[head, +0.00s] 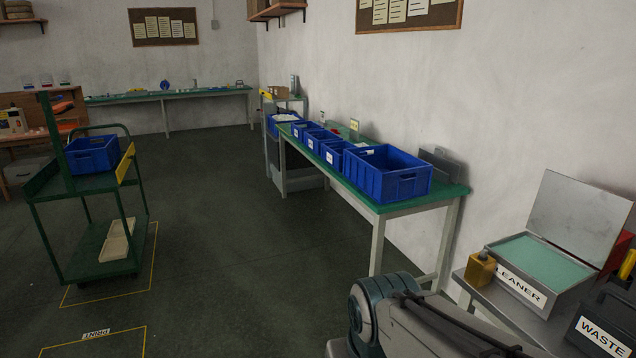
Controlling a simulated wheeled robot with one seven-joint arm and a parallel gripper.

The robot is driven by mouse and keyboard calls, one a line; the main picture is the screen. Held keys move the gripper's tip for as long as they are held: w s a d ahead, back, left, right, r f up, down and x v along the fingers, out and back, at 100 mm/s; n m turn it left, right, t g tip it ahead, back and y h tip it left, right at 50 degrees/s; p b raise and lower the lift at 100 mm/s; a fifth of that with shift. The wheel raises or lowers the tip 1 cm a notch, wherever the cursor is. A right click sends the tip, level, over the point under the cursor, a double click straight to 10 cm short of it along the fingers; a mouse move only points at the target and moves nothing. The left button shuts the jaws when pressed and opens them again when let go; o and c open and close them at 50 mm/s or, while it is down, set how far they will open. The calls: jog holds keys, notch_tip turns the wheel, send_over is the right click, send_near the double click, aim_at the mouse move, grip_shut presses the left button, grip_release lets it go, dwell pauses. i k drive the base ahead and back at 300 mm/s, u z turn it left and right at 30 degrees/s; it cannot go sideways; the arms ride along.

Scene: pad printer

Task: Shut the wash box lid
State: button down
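The wash box (552,293) is a grey metal box labelled "CLEANER" at the lower right, with a pale green surface inside. Its grey lid (580,217) stands open, tilted up and leaning back towards the wall behind the box. My arm reaches in from the bottom edge, in front and to the left of the wash box. My gripper is not in view.
A green-topped table (399,204) with blue crates runs along the wall. A green trolley (93,185) stands left; the floor between is clear.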

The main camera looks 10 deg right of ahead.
aim_at(587, 221)
jog(key=z, duration=0.9)
jog(key=i, duration=1.2)
jog(key=z, duration=0.9)
jog(key=i, duration=0.25)
jog(key=z, duration=0.15)
